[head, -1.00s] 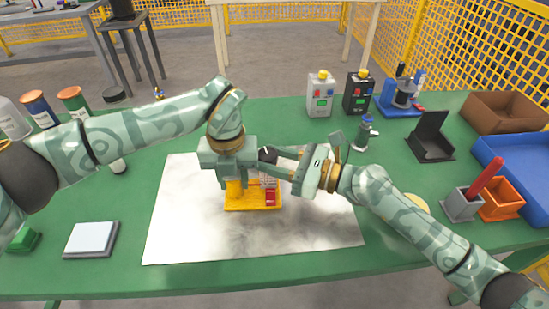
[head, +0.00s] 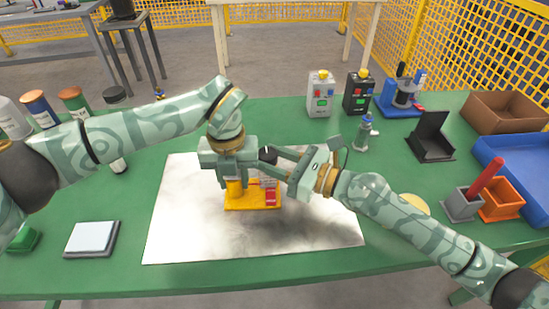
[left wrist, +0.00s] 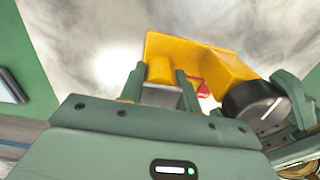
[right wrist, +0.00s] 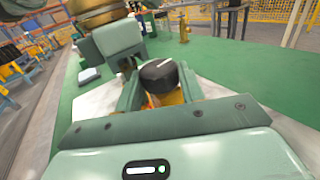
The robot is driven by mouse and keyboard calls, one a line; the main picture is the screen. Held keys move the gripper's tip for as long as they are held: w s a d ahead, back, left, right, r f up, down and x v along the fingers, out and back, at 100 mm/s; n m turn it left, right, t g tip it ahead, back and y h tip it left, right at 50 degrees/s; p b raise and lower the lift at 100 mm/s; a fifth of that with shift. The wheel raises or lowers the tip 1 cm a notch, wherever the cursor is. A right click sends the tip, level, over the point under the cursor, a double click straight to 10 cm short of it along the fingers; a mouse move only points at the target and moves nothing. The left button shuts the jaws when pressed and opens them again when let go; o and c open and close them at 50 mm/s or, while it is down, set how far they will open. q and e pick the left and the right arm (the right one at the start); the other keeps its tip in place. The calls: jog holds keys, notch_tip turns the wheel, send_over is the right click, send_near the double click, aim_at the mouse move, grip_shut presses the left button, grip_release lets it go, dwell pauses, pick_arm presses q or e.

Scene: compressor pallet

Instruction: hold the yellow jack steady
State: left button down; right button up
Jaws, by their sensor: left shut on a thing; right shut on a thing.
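The yellow jack (head: 243,203) stands on the pale metal sheet (head: 185,230) at the middle of the table, with a small red part (head: 270,198) on its right side. My left gripper (head: 234,184) points down from above and is shut on the jack's upright yellow post, which also shows between its fingers in the left wrist view (left wrist: 160,70). My right gripper (head: 272,163) comes in from the right and is shut on a round black knob (right wrist: 159,75) with a white line on top. The knob sits just above the jack's right side; what is under it is mostly hidden.
Grey and black control boxes (head: 320,95) and a small grey-blue fixture (head: 365,135) stand behind on the right. A black stand (head: 432,140), bins (head: 505,200) and trays line the right edge. Bottles (head: 75,102) stand at left. The sheet's front is clear.

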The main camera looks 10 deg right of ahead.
jog(key=shift+s+a+r+m+t+h, duration=0.15)
jog(key=shift+a+r+m+t+h, duration=0.3)
jog(key=shift+t, duration=0.35)
jog(key=shift+d+f+m+t+h, duration=0.1)
jog(key=shift+f+m+t+h, duration=0.05)
jog(key=shift+m+t+h, duration=0.35)
jog(key=shift+d+f+m+t+h, duration=0.1)
jog(key=shift+f+m+t+h, duration=0.05)
jog(key=shift+m+t+h, duration=0.3)
jog(key=m+t+h, duration=0.2)
jog(key=h, duration=0.1)
jog(key=shift+s+a+f+m, duration=0.1)
jog(key=shift+s+a+m, duration=0.1)
jog(key=shift+m, duration=0.2)
jog(key=m+t+h, duration=0.1)
jog(key=m+h, duration=0.1)
jog(key=h, duration=0.2)
jog(key=m+t+h, duration=0.1)
jog(key=m+h, duration=0.2)
jog(key=h, duration=0.1)
jog(key=shift+a+m+t+h, duration=0.2)
jog(key=shift+m+t+h, duration=0.1)
jog(key=shift+t+h, duration=0.1)
jog(key=o, duration=1)
jog(key=shift+s, duration=0.1)
